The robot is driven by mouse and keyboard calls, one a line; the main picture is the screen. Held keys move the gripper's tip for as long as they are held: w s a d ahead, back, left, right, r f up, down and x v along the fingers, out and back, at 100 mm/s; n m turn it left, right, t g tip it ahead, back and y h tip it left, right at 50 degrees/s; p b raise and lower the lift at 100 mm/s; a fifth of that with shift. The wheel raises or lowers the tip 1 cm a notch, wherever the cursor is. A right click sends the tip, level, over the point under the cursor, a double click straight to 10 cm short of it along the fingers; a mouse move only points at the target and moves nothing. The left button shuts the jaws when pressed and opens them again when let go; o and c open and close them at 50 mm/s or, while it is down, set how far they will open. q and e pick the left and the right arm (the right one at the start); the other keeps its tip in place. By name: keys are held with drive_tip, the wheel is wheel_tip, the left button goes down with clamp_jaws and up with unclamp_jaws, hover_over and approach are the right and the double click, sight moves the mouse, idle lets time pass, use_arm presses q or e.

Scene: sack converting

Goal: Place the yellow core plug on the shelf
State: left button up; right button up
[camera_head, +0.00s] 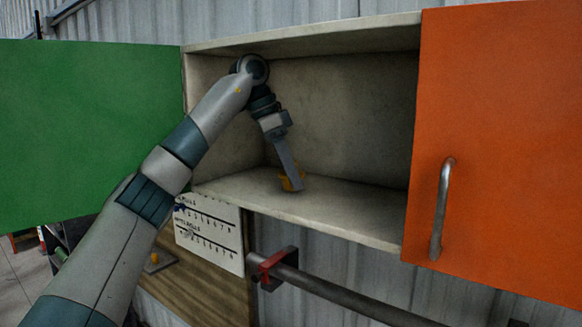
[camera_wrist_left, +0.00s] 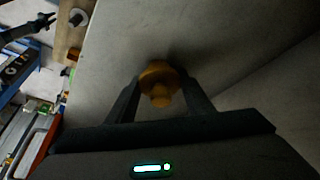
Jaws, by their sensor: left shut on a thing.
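The yellow core plug (camera_head: 291,181) is low inside the open wall cabinet, at the shelf floor (camera_head: 335,203). My left gripper (camera_head: 292,178) reaches down into the cabinet and is shut on the plug. In the left wrist view the plug (camera_wrist_left: 160,82) sits between the two fingertips (camera_wrist_left: 160,90), with the pale shelf surface close behind it. I cannot tell for certain whether the plug touches the shelf. My right gripper is not in view.
A green door (camera_head: 90,130) stands open on the left. An orange door (camera_head: 500,140) with a metal handle (camera_head: 441,208) covers the right side. Below are a marked board (camera_head: 210,235) and a metal bar (camera_head: 340,292). The shelf right of my gripper is clear.

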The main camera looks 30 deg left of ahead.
use_arm(q)
drive_tip(key=shift+s+a+f, duration=0.1)
drive_tip(key=shift+s+a, duration=0.05)
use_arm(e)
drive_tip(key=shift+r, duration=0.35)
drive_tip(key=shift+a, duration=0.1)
use_arm(q)
drive_tip(key=shift+f, duration=0.1)
drive_tip(key=o, duration=1)
drive_tip(key=shift+o, duration=0.2)
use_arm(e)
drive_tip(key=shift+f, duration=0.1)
